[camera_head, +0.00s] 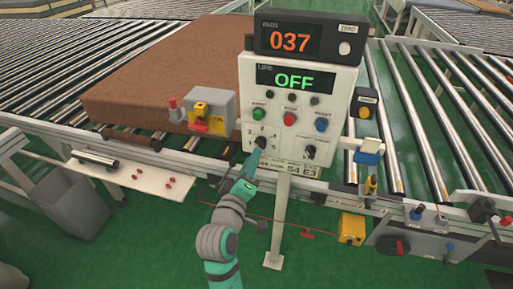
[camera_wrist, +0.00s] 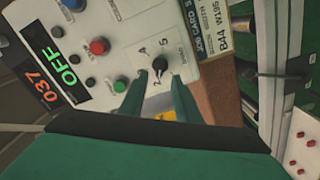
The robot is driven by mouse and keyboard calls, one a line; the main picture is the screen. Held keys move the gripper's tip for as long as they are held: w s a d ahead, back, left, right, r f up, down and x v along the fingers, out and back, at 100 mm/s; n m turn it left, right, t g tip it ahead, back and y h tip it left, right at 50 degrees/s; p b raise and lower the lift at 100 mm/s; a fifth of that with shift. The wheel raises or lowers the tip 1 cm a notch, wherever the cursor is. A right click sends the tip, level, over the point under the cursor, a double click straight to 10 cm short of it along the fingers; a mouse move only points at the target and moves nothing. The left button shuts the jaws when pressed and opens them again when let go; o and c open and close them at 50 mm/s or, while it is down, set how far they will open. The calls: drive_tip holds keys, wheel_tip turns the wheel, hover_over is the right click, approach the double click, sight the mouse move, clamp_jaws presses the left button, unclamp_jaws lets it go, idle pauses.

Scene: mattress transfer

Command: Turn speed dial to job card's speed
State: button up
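The speed dial (camera_head: 262,141) is a black knob at the lower left of the white control panel (camera_head: 283,150). In the wrist view the dial (camera_wrist: 160,65) has small numbers around it, 2, 4 and 5 among them; its exact setting is too small to tell. My green gripper (camera_head: 254,158) is at the dial from below. In the wrist view its open fingers (camera_wrist: 159,77) are on either side of the dial, with gaps between.
A second black dial (camera_head: 310,151) is right of the speed dial. Green (camera_head: 258,115), red (camera_head: 290,119) and blue (camera_head: 322,125) buttons sit above. Displays read 037 (camera_head: 290,40) and OFF (camera_head: 294,81). A brown mattress (camera_head: 150,75) lies on rollers behind, left.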

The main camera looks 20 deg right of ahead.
sight(258, 145)
drive_tip(key=shift+x, duration=3)
drive_tip(key=shift+d, duration=0.1)
clamp_jaws()
